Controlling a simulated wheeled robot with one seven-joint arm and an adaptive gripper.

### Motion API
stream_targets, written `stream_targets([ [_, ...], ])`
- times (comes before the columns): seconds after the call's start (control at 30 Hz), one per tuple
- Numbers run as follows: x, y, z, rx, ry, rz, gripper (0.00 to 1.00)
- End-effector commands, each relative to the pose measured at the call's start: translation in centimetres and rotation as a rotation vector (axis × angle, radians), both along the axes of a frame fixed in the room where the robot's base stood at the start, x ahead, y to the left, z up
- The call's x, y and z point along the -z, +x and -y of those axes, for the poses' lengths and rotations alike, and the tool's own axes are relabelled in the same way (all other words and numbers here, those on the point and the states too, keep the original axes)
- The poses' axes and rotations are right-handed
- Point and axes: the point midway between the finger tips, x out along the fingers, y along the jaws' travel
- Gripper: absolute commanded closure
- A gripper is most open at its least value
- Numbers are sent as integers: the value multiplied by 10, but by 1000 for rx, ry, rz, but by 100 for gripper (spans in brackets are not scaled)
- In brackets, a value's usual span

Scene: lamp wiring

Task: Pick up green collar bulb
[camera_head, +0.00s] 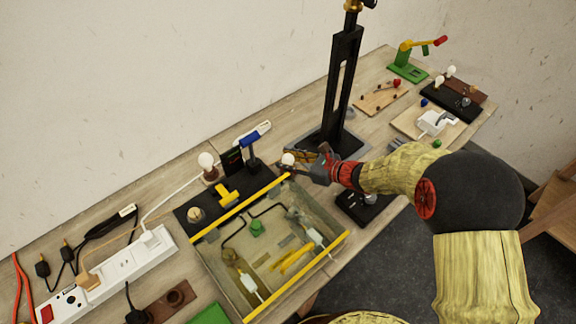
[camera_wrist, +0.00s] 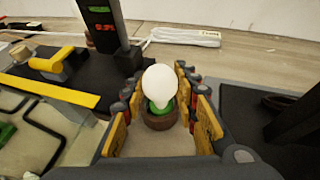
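The green collar bulb (camera_wrist: 160,85) has a white globe and a green collar. In the wrist view it stands upright in a round brown holder (camera_wrist: 160,119). My gripper (camera_wrist: 160,100) is open, with one yellow-padded finger on each side of the bulb and visible space on both sides. In the head view the bulb's white globe (camera_head: 288,159) shows at the tip of my gripper (camera_head: 303,163); its collar is hidden there.
Left of my gripper is a clear-topped box (camera_head: 262,250) with yellow edges. A black board with a blue-topped post (camera_head: 252,148) and another bulb (camera_head: 206,160) lie behind it. A tall black stand (camera_head: 342,90) rises close on the right. A power strip (camera_head: 110,270) lies left.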

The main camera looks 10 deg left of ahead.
Motion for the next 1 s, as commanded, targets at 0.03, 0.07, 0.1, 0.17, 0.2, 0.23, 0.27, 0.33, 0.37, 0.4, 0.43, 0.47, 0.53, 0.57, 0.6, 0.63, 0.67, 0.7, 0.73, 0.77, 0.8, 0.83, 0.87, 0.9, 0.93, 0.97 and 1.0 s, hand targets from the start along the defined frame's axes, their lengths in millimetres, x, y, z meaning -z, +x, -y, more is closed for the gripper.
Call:
stream_targets([
  [0.03,0,0,0,0,0,0,75],
  [0.07,0,0,0,0,0,0,77],
  [0.1,0,0,0,0,0,0,79],
  [0.17,0,0,0,0,0,0,83],
  [0.2,0,0,0,0,0,0,85],
  [0.23,0,0,0,0,0,0,87],
  [0.27,0,0,0,0,0,0,88],
  [0.33,0,0,0,0,0,0,92],
  [0.37,0,0,0,0,0,0,94],
  [0.4,0,0,0,0,0,0,96],
  [0.43,0,0,0,0,0,0,97],
  [0.47,0,0,0,0,0,0,100],
  [0.53,0,0,0,0,0,0,100],
  [0.57,0,0,0,0,0,0,100],
  [0.6,0,0,0,0,0,0,100],
  [0.63,-1,0,0,0,0,1,100],
  [0.67,-1,0,0,0,0,1,100],
  [0.7,-2,0,0,0,1,1,100],
  [0.73,-4,0,0,0,1,1,100],
  [0.77,-5,0,0,1,0,2,100],
  [0.8,-8,1,0,0,0,2,100],
  [0.83,-11,1,0,0,0,2,100],
  [0.87,-14,1,0,0,1,4,100],
  [0.9,-19,1,0,0,1,4,100],
  [0.93,-23,1,0,0,1,4,100],
  [0.97,-27,0,0,0,0,2,100],
  [1.0,-34,1,0,0,1,3,100],
])
